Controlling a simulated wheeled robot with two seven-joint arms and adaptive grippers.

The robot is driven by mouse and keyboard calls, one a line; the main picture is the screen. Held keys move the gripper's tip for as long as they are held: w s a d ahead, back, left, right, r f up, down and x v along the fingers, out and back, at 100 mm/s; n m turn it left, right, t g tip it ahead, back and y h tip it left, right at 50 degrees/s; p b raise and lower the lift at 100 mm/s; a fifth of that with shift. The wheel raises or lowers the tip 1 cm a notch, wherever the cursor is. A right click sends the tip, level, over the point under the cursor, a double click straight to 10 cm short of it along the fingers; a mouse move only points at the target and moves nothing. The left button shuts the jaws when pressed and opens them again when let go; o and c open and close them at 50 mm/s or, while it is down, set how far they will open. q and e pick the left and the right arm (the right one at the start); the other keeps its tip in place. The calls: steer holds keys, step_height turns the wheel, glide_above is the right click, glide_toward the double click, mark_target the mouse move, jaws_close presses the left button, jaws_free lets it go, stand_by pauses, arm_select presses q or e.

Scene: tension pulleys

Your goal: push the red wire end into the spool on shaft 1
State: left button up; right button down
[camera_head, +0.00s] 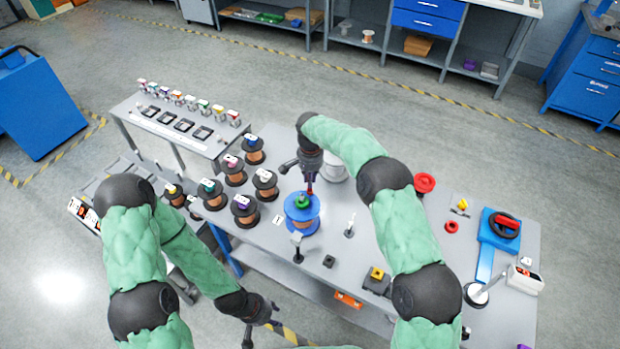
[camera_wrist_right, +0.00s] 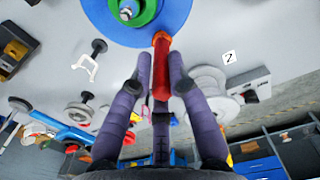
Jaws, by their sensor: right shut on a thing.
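The blue spool (camera_head: 301,222) with copper-coloured winding and a green hub (camera_head: 303,202) stands on the table beside a label reading 1 (camera_head: 278,220). Its blue flange also shows at the top of the right wrist view (camera_wrist_right: 185,20). My right gripper (camera_head: 311,184) is at the spool's far edge, shut on the red wire end (camera_wrist_right: 161,70). The red end points at the flange and its orange tip meets the rim in that view; I cannot tell whether it is inside. My left gripper (camera_head: 263,325) is open and empty, low beyond the table's front edge.
A white spool (camera_head: 334,166) stands close behind my right gripper, beside a label reading 2 (camera_wrist_right: 229,57). Several dark-flanged spools (camera_head: 243,208) stand at the left. A small post (camera_head: 297,250) stands in front of the blue spool. Red and blue parts (camera_head: 498,230) lie at the right.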

stand_by(0.3)
steer(key=c, duration=1.1)
jaws_free()
steer(key=shift+o, duration=1.3)
steer(key=shift+r, duration=0.1)
steer(key=shift+r+p, duration=2)
steer(key=shift+r, duration=1.4)
